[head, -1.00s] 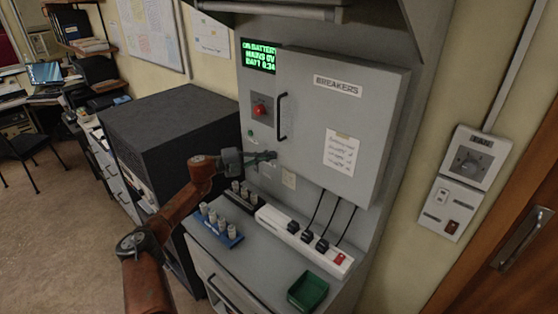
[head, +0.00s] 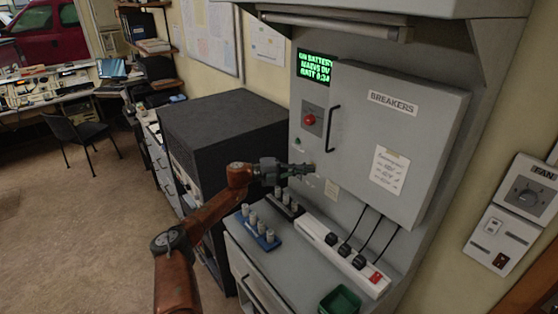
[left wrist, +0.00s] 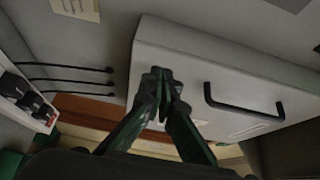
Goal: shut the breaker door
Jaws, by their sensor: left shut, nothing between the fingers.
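The breaker door (head: 425,115) is a grey panel labelled BREAKERS on the console front, with a black bar handle (head: 332,130) near its left edge. It looks close to flush, but I cannot tell whether a small gap is left. My left gripper (head: 309,169) is shut and empty, just below and left of the handle. In the left wrist view, the shut fingertips (left wrist: 161,80) overlap the edge of the door (left wrist: 185,70), with the handle (left wrist: 243,106) to their right. I cannot tell whether they touch the door. My right gripper is not in view.
Below the door are a white power strip (head: 345,258) with plugs and black cables, a blue rack (head: 258,238) of cylinders, and a green bin (head: 340,300). A dark cabinet (head: 222,112) stands left of the console. A fan control (head: 525,185) is on the right wall.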

